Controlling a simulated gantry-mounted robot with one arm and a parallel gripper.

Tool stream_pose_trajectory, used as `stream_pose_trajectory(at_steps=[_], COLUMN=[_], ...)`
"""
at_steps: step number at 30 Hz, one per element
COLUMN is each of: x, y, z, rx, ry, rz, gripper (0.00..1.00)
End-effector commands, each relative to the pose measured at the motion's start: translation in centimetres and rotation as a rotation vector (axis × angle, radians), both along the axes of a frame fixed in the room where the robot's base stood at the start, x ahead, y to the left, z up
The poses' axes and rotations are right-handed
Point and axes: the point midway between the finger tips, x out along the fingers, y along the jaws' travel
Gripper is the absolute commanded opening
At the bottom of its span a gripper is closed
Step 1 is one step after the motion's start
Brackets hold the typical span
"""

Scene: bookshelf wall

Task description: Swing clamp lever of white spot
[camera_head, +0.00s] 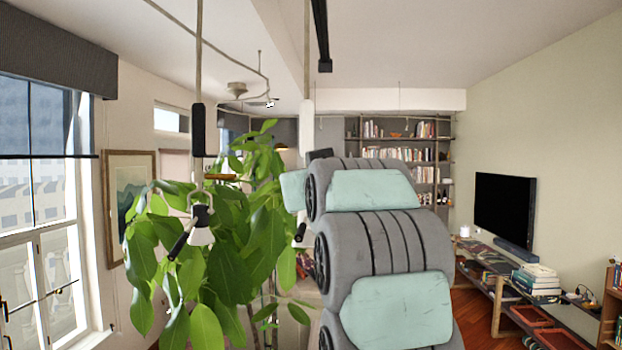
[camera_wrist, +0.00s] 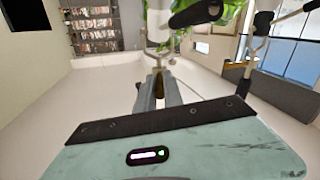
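Two white spots hang on thin rods. The other spot (camera_head: 301,236) is mostly hidden behind my arm. The gripper is hidden in the head view.
A leafy plant (camera_head: 228,245) fills the space behind the spots. Windows (camera_head: 38,190) and a framed picture (camera_head: 131,205) are at the left. A bookshelf (camera_head: 405,150) stands at the back, and a television (camera_head: 504,207) hangs at the right above a low bench.

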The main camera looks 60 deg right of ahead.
Motion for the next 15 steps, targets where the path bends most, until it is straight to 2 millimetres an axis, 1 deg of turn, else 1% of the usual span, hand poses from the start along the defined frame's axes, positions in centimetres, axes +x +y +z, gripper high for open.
stream_pose_trajectory(at_steps=[1,3,15], x=[-0.01,0.0,-0.01], y=[-0.01,-0.01,-0.02], z=[0.0,0.0,-0.01], rx=[0.0,0.0,0.0], ry=[0.0,0.0,0.0], rz=[0.0,0.0,0.0], gripper=[0.05,0.0,0.0])
